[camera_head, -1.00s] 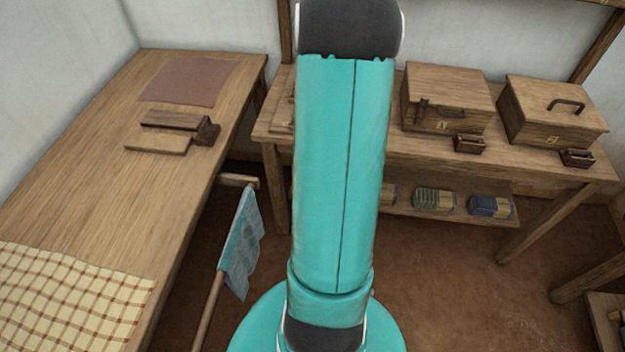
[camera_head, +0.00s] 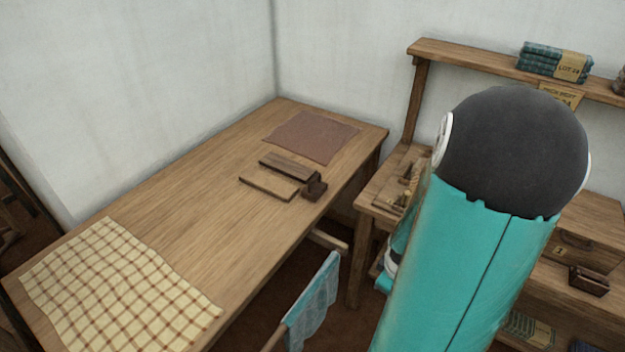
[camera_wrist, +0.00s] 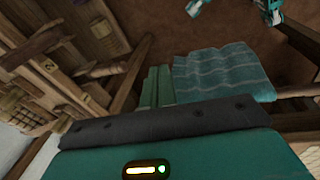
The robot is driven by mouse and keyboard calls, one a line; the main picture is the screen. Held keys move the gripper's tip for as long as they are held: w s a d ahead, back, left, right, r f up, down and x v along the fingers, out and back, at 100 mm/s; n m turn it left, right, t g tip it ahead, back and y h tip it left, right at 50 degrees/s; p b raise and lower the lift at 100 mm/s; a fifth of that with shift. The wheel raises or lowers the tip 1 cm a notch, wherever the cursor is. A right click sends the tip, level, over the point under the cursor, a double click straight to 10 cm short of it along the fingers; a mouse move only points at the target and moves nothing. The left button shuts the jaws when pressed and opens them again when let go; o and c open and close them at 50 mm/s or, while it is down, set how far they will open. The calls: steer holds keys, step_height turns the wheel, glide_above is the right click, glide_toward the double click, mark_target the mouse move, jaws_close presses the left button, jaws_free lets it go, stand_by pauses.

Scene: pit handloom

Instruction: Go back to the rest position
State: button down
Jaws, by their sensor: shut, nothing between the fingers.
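My gripper shows in the wrist view as two narrow teal fingers (camera_wrist: 158,72) held together, with nothing between them. A blue-grey cloth (camera_wrist: 222,72) shows beside the fingers, to their right; I cannot tell the gap between them. In the head view, my teal arm with its dark rounded joint fills the right side and hides part of the bench behind it. My gripper is not visible there.
A wooden table (camera_head: 190,215) holds a checked cloth (camera_head: 115,285), a brown mat (camera_head: 311,136) and small wooden pieces (camera_head: 268,186). The blue cloth (camera_head: 314,305) hangs by its right edge. A shelf (camera_head: 480,62) with folded cloths (camera_head: 553,62) stands behind my arm.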

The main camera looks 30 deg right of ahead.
steer(key=w+a+r+m+t, duration=0.1)
steer(key=w+a+r, duration=0.35)
steer(key=r, duration=0.35)
steer(key=w+a+r+t, duration=0.1)
steer(key=w+a+r, duration=0.3)
steer(key=a+r, duration=0.3)
steer(key=s+a+r+m+t+y, duration=0.1)
steer(key=s+a+r+m+t, duration=0.1)
steer(key=a+r, duration=1.1)
steer(key=s+a, duration=0.1)
steer(key=a, duration=0.2)
steer(key=shift+r+y, duration=0.4)
steer(key=shift+s+d, duration=0.1)
steer(key=shift+d, duration=0.15)
